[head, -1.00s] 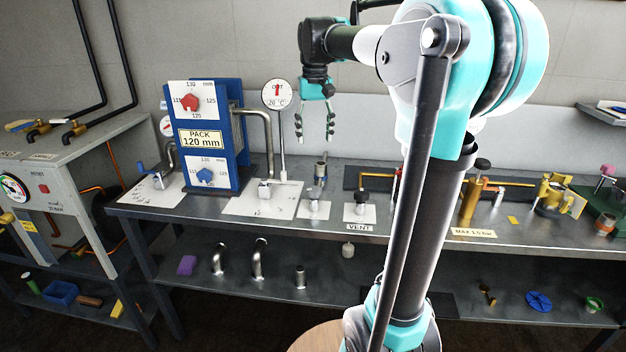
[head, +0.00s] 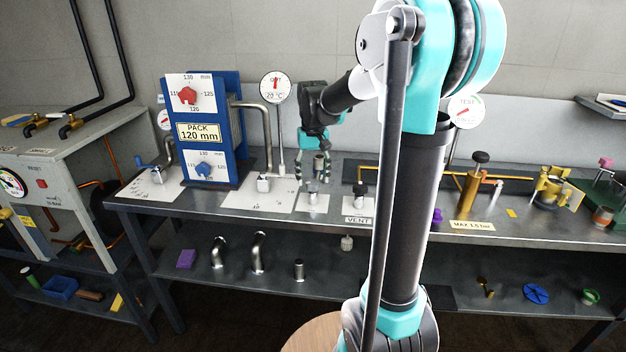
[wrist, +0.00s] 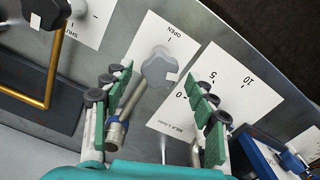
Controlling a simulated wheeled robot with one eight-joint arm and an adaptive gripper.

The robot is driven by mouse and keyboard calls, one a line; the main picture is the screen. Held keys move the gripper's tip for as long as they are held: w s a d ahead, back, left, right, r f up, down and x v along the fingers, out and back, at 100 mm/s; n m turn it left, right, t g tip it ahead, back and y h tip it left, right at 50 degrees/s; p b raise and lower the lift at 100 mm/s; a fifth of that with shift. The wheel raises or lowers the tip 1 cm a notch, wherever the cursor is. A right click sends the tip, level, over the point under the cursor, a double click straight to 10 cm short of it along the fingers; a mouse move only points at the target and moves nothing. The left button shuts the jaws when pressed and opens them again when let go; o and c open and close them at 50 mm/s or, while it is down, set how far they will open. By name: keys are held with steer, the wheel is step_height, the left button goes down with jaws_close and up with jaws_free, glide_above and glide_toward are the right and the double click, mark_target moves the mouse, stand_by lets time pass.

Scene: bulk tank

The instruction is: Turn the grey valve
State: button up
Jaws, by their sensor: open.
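The grey valve has a lobed grey knob (wrist: 158,68) with a white mark on one side. It stands on a white plate marked OPEN, and the white mark points away from that word, towards the scale plate. In the head view the grey valve (head: 313,188) is on the bench, left of the black vent valve. My gripper (wrist: 163,85) is open and empty in the wrist view, its green-padded fingers on either side of the knob's near side, seemingly without contact. In the head view my gripper (head: 312,172) hangs fingers down just above and behind the valve.
The black-knobbed vent valve (head: 361,194) stands close on the right. A scale plate (wrist: 222,92) lies on the other side. The blue plate pack (head: 226,140) and a thermometer (head: 277,88) stand further left.

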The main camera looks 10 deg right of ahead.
steer(key=shift+f, duration=0.6)
steer(key=c, duration=1.1)
steer(key=shift+c, duration=0.2)
steer(key=n, duration=0.6)
steer(key=shift+n, duration=0.3)
steer(key=n, duration=0.5)
steer(key=shift+n, duration=0.3)
